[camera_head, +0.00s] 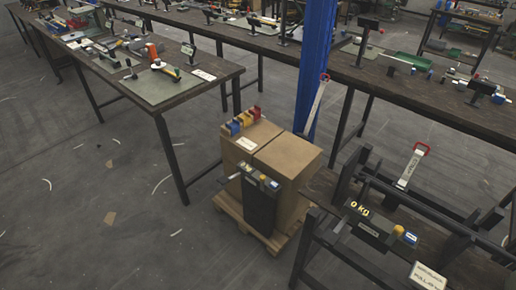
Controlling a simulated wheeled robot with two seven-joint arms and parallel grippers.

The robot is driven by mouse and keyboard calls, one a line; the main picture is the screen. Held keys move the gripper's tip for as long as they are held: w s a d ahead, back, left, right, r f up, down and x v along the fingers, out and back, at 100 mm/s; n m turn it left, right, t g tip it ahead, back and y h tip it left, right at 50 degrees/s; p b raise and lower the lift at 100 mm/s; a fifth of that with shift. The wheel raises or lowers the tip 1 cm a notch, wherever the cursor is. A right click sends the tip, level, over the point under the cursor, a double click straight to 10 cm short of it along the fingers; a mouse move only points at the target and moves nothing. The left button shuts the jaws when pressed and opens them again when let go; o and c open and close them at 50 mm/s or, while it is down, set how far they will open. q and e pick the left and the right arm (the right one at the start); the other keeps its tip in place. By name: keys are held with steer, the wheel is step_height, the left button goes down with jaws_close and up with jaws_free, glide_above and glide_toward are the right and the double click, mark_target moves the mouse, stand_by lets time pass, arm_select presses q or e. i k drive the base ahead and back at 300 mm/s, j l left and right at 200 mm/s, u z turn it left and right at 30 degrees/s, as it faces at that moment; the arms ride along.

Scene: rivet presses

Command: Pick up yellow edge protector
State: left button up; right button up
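A small yellow piece, which looks like the yellow edge protector (244,119), sits on the back left edge of a cardboard box (287,158). It is between a red piece (254,112) and a blue piece (234,127), in a close row. The pieces are small in this view, so their exact shape is hard to tell. Neither of my grippers shows in the head view.
The boxes stand on a wooden pallet (229,207), with a dark upright unit (260,204) before them. A blue pillar (316,60) rises behind. Floor at front left is mostly clear.

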mark_target(246, 118)
steer(key=i+j+z, duration=0.15)
steer(key=z, duration=0.3)
steer(key=i+j+z, duration=0.2)
steer(key=z, duration=0.25)
